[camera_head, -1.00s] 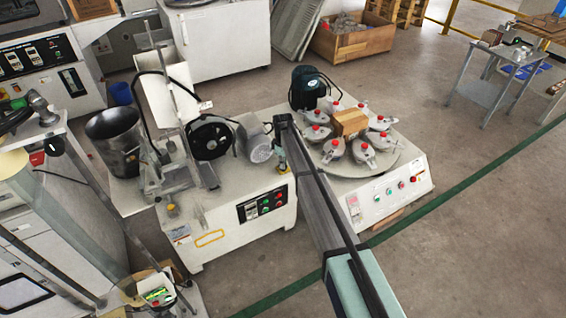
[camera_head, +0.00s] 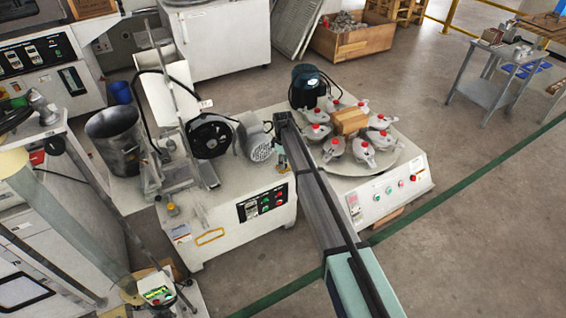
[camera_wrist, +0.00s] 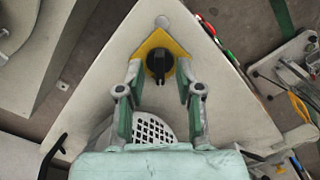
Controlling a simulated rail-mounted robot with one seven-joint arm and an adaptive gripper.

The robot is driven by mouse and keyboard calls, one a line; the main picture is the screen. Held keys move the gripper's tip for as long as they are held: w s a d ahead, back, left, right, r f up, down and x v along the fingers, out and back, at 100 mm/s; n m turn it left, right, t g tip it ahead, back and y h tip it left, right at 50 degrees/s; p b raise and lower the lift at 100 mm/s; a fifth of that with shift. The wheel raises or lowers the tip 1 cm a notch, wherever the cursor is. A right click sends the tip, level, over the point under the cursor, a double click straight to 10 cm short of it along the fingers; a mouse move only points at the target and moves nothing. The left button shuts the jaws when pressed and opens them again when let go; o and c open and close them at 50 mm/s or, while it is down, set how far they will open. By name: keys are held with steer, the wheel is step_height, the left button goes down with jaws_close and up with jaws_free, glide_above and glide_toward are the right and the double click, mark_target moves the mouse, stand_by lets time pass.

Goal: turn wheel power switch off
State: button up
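The power switch (camera_wrist: 159,64) is a black rotary knob on a yellow plate (camera_wrist: 158,40), on the pale top of the wheel machine, near a corner. My gripper (camera_wrist: 160,78) is open, with one finger on each side of the knob in the wrist view. A gap shows on both sides, so the fingers look apart from the knob; their height above the top is hard to judge. In the head view my gripper (camera_head: 280,158) is small at the machine's right end, beside the grey motor (camera_head: 259,149), and the switch is mostly hidden there.
The motor's perforated cover (camera_wrist: 152,131) lies close below the knob in the wrist view. The machine's front button panel (camera_head: 264,204) is nearby. A round turntable (camera_head: 383,168) with several red-topped clamps stands to the right. Open floor (camera_head: 470,220) lies at front right.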

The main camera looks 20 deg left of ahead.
step_height(320, 180, up, 12)
steer(key=shift+f, duration=0.2)
stand_by(0.6)
